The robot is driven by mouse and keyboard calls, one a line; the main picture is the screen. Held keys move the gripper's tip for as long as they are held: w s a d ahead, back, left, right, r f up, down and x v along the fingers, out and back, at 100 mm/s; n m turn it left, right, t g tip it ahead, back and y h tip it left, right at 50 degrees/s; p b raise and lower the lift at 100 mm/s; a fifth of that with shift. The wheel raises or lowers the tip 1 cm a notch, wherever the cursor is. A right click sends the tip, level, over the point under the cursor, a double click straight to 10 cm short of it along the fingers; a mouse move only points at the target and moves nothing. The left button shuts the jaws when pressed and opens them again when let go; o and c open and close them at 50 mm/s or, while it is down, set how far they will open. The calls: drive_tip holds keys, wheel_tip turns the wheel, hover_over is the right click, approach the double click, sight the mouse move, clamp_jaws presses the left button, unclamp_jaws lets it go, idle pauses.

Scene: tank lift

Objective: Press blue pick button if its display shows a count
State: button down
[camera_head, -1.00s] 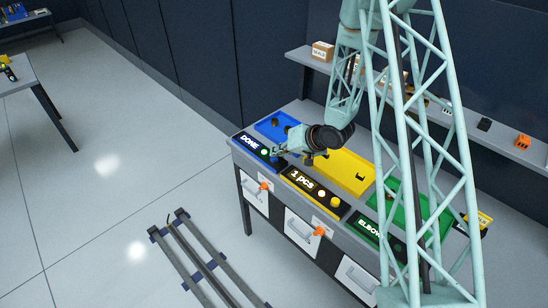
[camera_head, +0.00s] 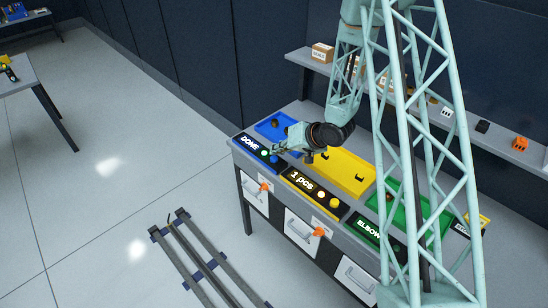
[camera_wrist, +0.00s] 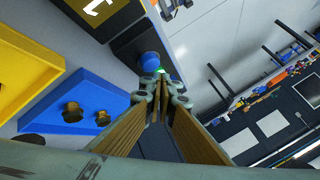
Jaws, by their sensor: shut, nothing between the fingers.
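The blue station's dark display (camera_head: 250,142) reads "DONE", with a green light (camera_head: 264,153) lit beside it. The blue pick button (camera_head: 274,158) is at the right end of this panel. It also shows in the wrist view (camera_wrist: 149,61), just beyond my fingertips, with the green glow beside it. My gripper (camera_wrist: 160,84) is shut and empty. In the head view my gripper (camera_head: 250,150) hangs over the blue panel, close to the light and button. I cannot tell whether it touches the panel.
The blue tray (camera_wrist: 50,118) holds dark brown parts. The yellow station's display (camera_head: 301,180) reads "1 pcs", beside the yellow tray (camera_head: 340,165). A shelf (camera_head: 510,150) with small items runs behind.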

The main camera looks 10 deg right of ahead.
drive_tip(key=shift+r, duration=0.15)
drive_tip(key=shift+r+p, duration=1.8)
drive_tip(key=shift+r, duration=0.55)
drive_tip(key=shift+d+r, duration=0.55)
drive_tip(key=shift+r, duration=0.4)
wheel_tip(320, 180, up, 11)
drive_tip(key=h+b, duration=0.4)
drive_tip(key=b, duration=0.1)
hover_over(276, 158)
drive_tip(key=s+d, duration=0.3)
drive_tip(key=d, duration=0.3)
drive_tip(key=s+d+r+h+b, duration=0.25)
drive_tip(key=s+r+b, duration=0.25)
drive_tip(key=s+r, duration=0.65)
drive_tip(key=s+a+g+b, duration=0.1)
drive_tip(key=s+a+b, duration=0.1)
drive_tip(key=s, duration=1)
drive_tip(key=s+a+r+n+g+b, duration=0.1)
drive_tip(key=s+a+b, duration=0.2)
drive_tip(key=s, duration=1)
drive_tip(key=s+a+g+y+b, duration=0.1)
drive_tip(key=s+a+b, duration=0.2)
drive_tip(key=s, duration=0.9)
drive_tip(key=shift+s+a+r+n, duration=0.3)
drive_tip(key=shift+a+n, duration=0.1)
drive_tip(key=shift+a, duration=0.2)
